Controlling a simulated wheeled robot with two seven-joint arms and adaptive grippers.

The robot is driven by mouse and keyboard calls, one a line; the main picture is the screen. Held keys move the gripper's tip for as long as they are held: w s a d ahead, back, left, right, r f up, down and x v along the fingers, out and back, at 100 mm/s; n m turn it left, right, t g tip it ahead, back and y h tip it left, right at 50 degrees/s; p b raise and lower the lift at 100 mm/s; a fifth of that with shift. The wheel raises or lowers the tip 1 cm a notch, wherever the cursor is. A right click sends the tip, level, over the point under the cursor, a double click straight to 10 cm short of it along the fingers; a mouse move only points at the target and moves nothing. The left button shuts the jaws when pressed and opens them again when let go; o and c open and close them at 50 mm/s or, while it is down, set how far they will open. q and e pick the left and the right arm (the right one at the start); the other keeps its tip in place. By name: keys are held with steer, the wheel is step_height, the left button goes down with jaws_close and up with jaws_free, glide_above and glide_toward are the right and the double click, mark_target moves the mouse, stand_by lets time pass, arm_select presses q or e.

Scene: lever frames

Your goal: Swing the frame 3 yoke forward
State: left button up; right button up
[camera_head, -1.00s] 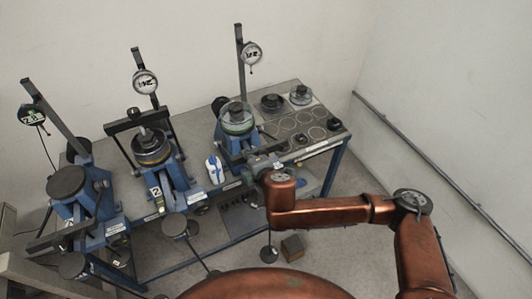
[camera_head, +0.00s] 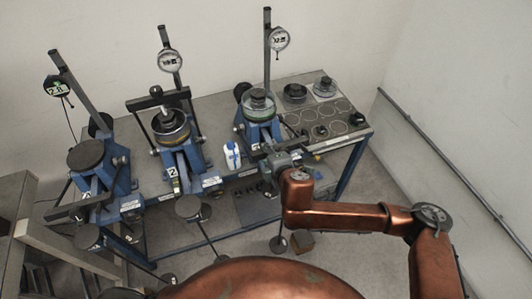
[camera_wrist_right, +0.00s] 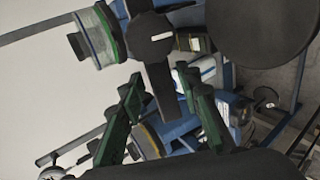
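Three blue lever frames stand along the bench. I take the rightmost, frame 3 (camera_head: 262,132), as the task's; it carries a clear-walled cell (camera_head: 258,104) and a dial gauge (camera_head: 280,39). Its dark yoke bar (camera_head: 296,137) appears to lie low at the front, partly hidden by my right gripper (camera_head: 272,165), which is at the frame's front. In the right wrist view, the green-sided fingers of this gripper (camera_wrist_right: 168,105) are spread apart, with a dark bar (camera_wrist_right: 160,80) showing between them. I cannot tell whether they touch it. My left gripper is not in view.
Frame 2 (camera_head: 183,160) stands in the middle, its yoke (camera_head: 158,100) raised over its cell. Frame 1 (camera_head: 108,185) is at the left. A white-blue bottle (camera_head: 232,155) stands beside frame 3. A tray (camera_head: 335,120) with dark parts is on the right. A brown block (camera_head: 302,243) lies on the floor.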

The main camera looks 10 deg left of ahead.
steer(key=shift+o, duration=0.3)
steer(key=shift+s+d+r, duration=0.1)
steer(key=shift+d+r, duration=0.05)
steer(key=shift+r, duration=0.05)
steer(key=shift+s+d+r, duration=0.1)
steer(key=shift+s+r, duration=0.05)
steer(key=shift+s, duration=0.05)
steer(key=v, duration=1.1)
steer(key=shift+s, duration=0.15)
steer(key=shift+d, duration=0.1)
